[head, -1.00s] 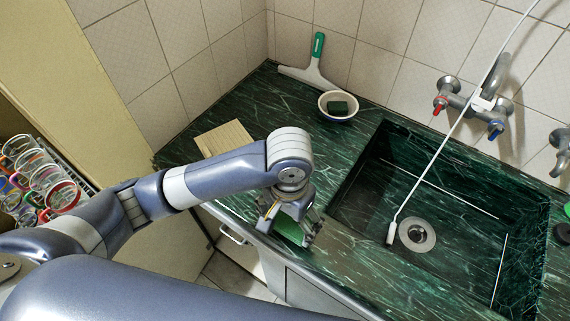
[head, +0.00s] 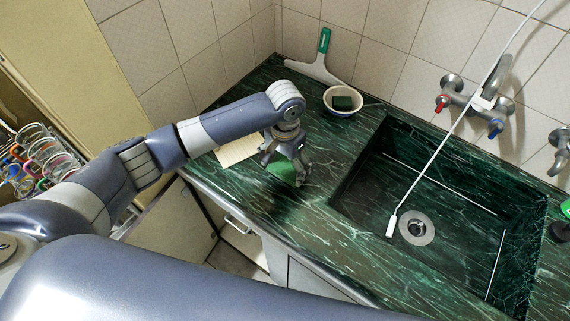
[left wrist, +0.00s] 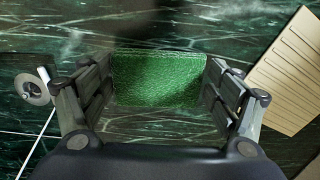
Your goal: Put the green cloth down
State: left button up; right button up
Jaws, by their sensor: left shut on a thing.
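The green cloth (left wrist: 158,78) is between the two fingers of my left gripper (left wrist: 157,88) in the left wrist view. In the head view my left gripper (head: 286,166) is over the dark green marble counter (head: 325,235), left of the sink, and is shut on the cloth (head: 283,172). The gripper hides part of the cloth there. Whether the cloth touches the counter I cannot tell. My right gripper is in neither view.
The sink (head: 375,190) with a drain (head: 416,228) and a white hose (head: 440,150) lies to the right. A beige ribbed board (head: 236,152) lies left of the gripper. A bowl with a sponge (head: 343,101) and a squeegee (head: 318,66) are at the back. The counter's front strip is clear.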

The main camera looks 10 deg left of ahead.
aim_at(285, 168)
pick_arm(q)
jog(key=shift+f, duration=0.4)
jog(key=o, duration=1.1)
jog(key=shift+f, duration=0.1)
jog(key=shift+c, duration=0.2)
jog(key=shift+w, duration=0.1)
notch_tip(285, 168, up, 12)
jog(key=b, duration=0.1)
